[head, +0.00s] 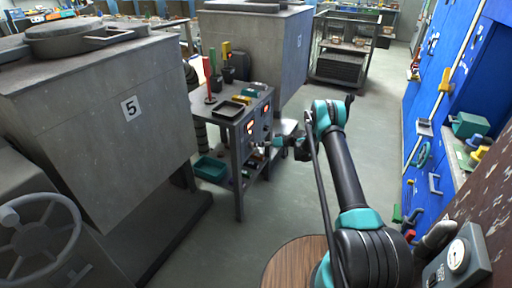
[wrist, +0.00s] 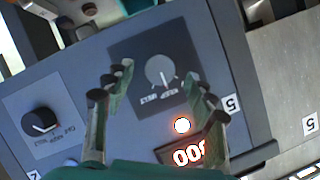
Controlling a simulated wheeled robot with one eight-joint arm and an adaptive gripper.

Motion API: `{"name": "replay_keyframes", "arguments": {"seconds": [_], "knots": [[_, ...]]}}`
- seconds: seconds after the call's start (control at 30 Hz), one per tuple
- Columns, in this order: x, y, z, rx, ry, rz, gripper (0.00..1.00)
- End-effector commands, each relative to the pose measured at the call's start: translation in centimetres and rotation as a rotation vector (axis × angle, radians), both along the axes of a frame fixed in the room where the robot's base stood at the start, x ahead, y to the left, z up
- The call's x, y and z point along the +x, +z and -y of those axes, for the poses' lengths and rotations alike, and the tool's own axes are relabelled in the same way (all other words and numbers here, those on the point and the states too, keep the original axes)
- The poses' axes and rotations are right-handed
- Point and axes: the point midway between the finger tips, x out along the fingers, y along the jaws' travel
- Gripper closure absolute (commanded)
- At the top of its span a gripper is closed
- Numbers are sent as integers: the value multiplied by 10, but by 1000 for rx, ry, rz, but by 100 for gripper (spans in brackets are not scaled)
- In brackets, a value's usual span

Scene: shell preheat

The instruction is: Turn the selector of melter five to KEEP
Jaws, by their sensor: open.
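The selector (wrist: 160,70) is a round grey knob on a dark plate, in the upper middle of the wrist view. Small lettering sits below it, upside down and hard to read; I cannot tell which mark the knob points to. A "5" label (wrist: 230,103) is at the plate's right. My gripper (wrist: 157,82) is open, its two fingers on either side of the knob in the picture; contact is not visible. In the head view my gripper (head: 281,142) is at the front of the control panel (head: 252,126). Melter five (head: 100,140) is the big grey box at left.
Below the selector are a lit lamp (wrist: 182,125) and a glowing display (wrist: 188,152). A second, black knob (wrist: 40,122) is at left. The bench (head: 239,190) holds a black tray (head: 228,110). Blue cabinets (head: 473,60) line the right; floor between is clear.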

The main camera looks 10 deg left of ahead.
Motion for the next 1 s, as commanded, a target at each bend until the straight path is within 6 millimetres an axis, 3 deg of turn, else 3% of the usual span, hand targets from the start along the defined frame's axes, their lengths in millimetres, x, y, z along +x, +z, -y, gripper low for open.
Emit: {"name": "replay_keyframes", "arguments": {"seconds": [0.3,0.5,1.0], "knots": [[-10,24,60,0,-2,0,44],[-14,33,85,0,-1,-1,44],[-16,38,93,-2,0,-2,44]]}}
